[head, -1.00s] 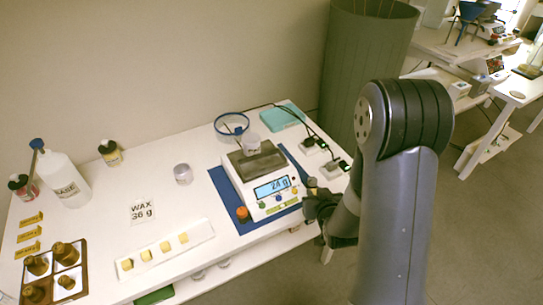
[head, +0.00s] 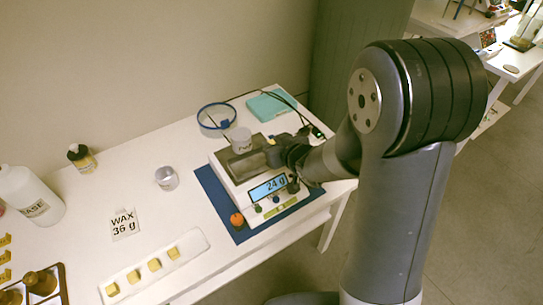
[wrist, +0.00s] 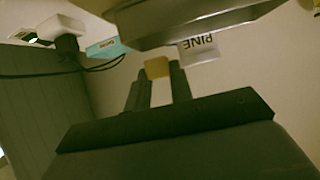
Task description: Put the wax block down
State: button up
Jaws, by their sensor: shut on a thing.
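My gripper (head: 274,153) is at the right side of the scale's pan. In the wrist view its two fingers (wrist: 157,75) are shut on a small yellow wax block (wrist: 157,67). The block is mostly hidden by the gripper in the head view. The scale (head: 262,185) reads 24 g. A small pale cup (head: 241,139) stands on its pan (head: 240,165); in the wrist view its label reads PINE (wrist: 198,48), upside down. The cup is beyond the block there, and I cannot tell the gap between them.
A white tray (head: 193,240) holds several wax blocks. A card (head: 124,224) reads WAX 36 g. A metal tin (head: 166,178), a blue-rimmed dish (head: 216,116), a teal box (head: 271,105) and an orange knob-like object (head: 237,219) are around the scale.

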notch_tip(320, 180, down, 3)
jog(key=shift+b, duration=0.3)
jog(key=shift+s+d+f+b, duration=0.1)
jog(key=shift+s+f+b, duration=0.15)
jog(key=shift+f, duration=0.25)
jog(key=shift+s+d+f+b, duration=0.1)
jog(key=shift+f+b, duration=0.15)
jog(key=shift+f, duration=0.25)
jog(key=o, duration=0.9)
jog(key=shift+w+a, duration=0.15)
jog(key=shift+r, duration=0.1)
jog(key=shift+w+r+p, duration=0.1)
jog(key=shift+r+p, duration=0.25)
jog(key=shift+p, duration=0.15)
jog(key=shift+s+r, duration=0.2)
jog(key=p+v, duration=0.1)
jog(key=v, duration=1)
jog(key=shift+s+d+r, duration=0.1)
jog(key=shift+d+r, duration=0.1)
jog(key=shift+d, duration=0.05)
